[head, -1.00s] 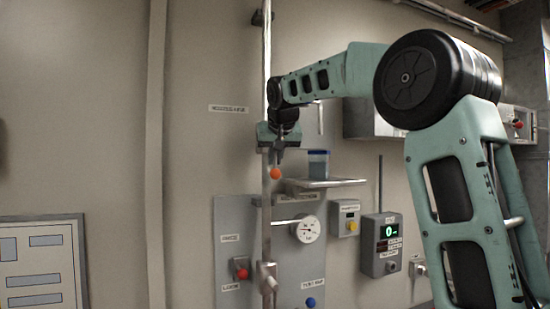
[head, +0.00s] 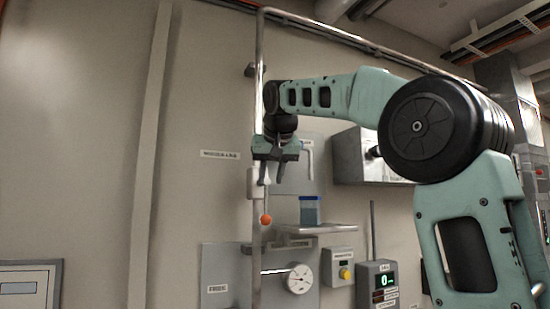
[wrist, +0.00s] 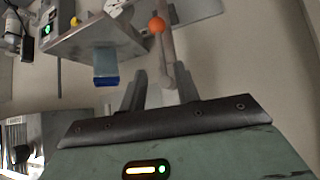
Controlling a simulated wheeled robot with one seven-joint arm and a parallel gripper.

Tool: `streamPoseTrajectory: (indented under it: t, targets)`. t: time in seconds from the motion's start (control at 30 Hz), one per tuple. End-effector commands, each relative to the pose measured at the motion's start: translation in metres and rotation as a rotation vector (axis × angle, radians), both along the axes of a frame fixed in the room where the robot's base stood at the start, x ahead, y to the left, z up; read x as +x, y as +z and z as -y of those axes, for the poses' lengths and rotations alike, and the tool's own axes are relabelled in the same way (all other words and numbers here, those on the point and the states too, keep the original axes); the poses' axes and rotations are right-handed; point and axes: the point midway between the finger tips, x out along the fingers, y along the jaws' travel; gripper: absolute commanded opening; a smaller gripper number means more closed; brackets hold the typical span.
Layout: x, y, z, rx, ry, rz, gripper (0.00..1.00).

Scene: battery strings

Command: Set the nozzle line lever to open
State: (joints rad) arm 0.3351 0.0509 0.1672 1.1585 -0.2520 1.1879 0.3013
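The lever is a thin light rod with an orange ball knob (head: 266,220) at its lower end. It hangs down close along the vertical pipe (head: 258,100), below a pale valve body (head: 254,183). My gripper (head: 272,177) is just above the knob, beside the upper part of the lever, pointing down. In the wrist view its two fingers (wrist: 160,90) stand apart with no object clearly held between them. The orange knob (wrist: 156,24) shows beyond the fingertips. The exact gap between fingers and lever cannot be told.
A blue-lidded container (head: 310,210) stands on a wall shelf (head: 305,229) right of the lever. Below are a round gauge (head: 299,279), a yellow-button box (head: 341,272) and a green-display box (head: 377,282). A wall label (head: 219,154) is left of the pipe.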

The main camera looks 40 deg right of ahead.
Motion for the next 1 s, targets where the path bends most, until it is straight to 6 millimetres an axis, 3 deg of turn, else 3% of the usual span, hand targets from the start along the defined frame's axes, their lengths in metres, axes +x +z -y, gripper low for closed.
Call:
streamPoseTrajectory:
  t: [0.2, 0.4, 1.0]
  targets:
    - [-0.028, 0.032, -0.016, 0.000, 0.001, 0.003, 0.32]
    - [-0.042, 0.049, -0.023, 0.000, 0.001, 0.001, 0.32]
    - [-0.045, 0.052, -0.024, 0.000, 0.000, -0.001, 0.32]
